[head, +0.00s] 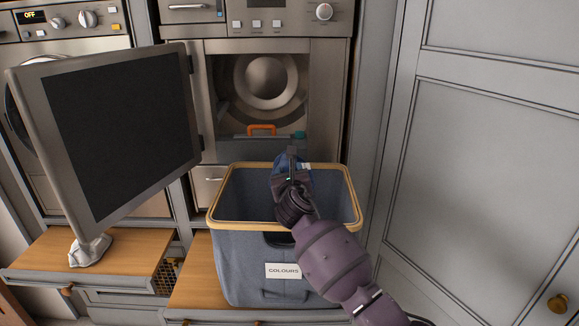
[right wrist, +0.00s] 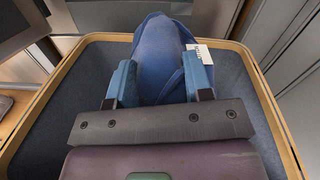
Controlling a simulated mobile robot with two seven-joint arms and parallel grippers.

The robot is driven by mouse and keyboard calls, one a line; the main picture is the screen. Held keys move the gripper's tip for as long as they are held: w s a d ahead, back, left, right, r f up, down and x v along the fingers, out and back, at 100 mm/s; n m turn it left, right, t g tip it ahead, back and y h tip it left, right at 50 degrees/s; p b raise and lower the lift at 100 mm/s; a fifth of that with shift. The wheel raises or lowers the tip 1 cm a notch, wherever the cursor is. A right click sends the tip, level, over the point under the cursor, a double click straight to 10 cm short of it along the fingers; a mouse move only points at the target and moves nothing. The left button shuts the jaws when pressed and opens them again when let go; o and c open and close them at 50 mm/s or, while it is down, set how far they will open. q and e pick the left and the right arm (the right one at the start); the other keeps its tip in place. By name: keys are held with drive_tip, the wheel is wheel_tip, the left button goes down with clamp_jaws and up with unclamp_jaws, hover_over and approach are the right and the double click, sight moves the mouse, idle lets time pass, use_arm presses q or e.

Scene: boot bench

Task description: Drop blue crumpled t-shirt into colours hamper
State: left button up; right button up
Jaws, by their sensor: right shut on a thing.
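The colours hamper (head: 235,262) is a grey-blue fabric bin with a tan rim and a "COLOURS" label. It stands on a wooden bench in the head view, and its rim (right wrist: 262,88) frames the right wrist view. My right gripper (right wrist: 160,85) is over the hamper's opening, shut on the blue crumpled t-shirt (right wrist: 160,45). The t-shirt hangs between the fingers with a white tag showing. In the head view the t-shirt (head: 279,165) is partly hidden by my right gripper (head: 291,178). My left gripper is not in view.
Behind the hamper is an open-fronted machine (head: 265,85) with an orange-handled item (head: 262,129) at its base. Grey cabinet doors (head: 490,150) fill the right side.

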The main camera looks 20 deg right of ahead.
wheel_tip(320, 180, down, 3)
drive_tip(key=shift+r+b, duration=0.1)
drive_tip(key=shift+b, duration=0.5)
drive_tip(key=shift+f+b, duration=0.3)
drive_tip(key=shift+f, duration=0.15)
drive_tip(key=shift+f+b, duration=0.25)
drive_tip(key=shift+b, duration=0.2)
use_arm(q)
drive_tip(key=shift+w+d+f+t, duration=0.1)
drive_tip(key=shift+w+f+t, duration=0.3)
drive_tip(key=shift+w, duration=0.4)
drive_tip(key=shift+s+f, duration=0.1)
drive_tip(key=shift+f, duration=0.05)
use_arm(e)
drive_tip(key=o, duration=1.1)
